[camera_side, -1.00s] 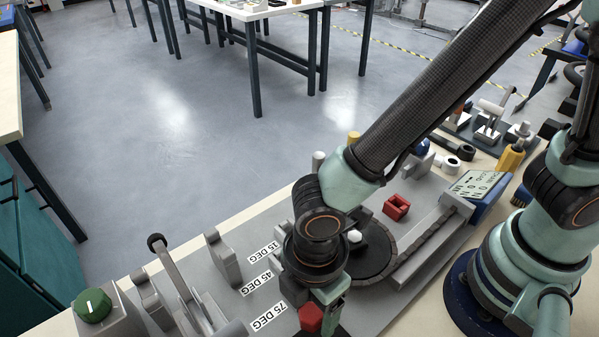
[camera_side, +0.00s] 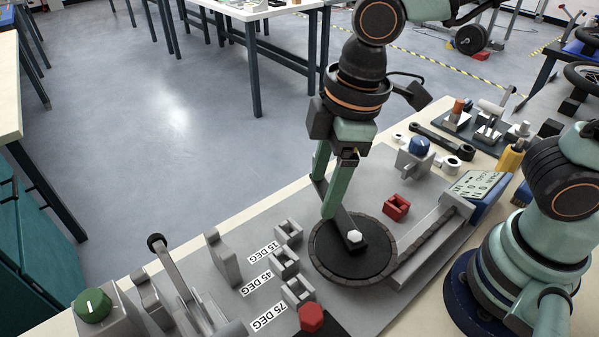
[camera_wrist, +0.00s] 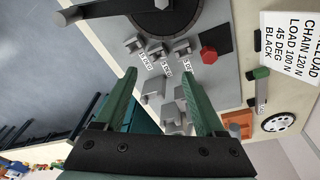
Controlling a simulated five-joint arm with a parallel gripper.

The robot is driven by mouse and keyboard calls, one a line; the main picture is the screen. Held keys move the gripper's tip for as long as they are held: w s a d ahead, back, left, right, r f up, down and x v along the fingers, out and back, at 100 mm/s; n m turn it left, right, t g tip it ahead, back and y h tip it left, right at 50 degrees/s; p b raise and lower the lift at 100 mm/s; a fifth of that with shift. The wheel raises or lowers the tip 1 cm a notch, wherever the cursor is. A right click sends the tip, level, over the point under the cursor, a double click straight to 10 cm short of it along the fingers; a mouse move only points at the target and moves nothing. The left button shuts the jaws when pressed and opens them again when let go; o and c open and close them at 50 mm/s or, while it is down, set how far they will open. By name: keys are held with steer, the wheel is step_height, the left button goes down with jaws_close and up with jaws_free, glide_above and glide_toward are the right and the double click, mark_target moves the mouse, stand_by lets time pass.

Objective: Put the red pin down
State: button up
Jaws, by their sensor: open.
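The red pin, seen as a red hexagonal head (camera_side: 311,318), stands on a black pad (camera_side: 330,334) at the bottom edge of the side view. It also shows in the wrist view (camera_wrist: 209,55), beyond and right of the right fingertip. Its lower part is hidden. My gripper (camera_side: 325,197) is open and empty, pointing down above the left part of the black round disc, clear of the pin. In the wrist view my gripper (camera_wrist: 157,75) shows both green fingers spread with nothing between them.
Grey notched blocks (camera_side: 284,262) stand by the 15, 45 and 75 DEG labels. A black disc (camera_side: 352,262) with an arm and white bolt lies behind. A red notched block (camera_side: 396,207) sits right of it. Grey uprights (camera_side: 222,258) and a green knob (camera_side: 94,305) stand left.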

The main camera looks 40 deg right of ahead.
steer(key=w+d+r+m+t, duration=0.1)
steer(key=d+r+m+t, duration=0.1)
steer(key=d+m, duration=0.4)
steer(key=w+d+r+m+t+h, duration=0.1)
steer(key=d+m, duration=0.4)
steer(key=d, duration=0.8)
steer(key=shift+w+d+r+m+t, duration=0.15)
steer(key=shift+w+r+m+t, duration=0.3)
steer(key=shift+w+r, duration=0.4)
steer(key=shift+s, duration=0.1)
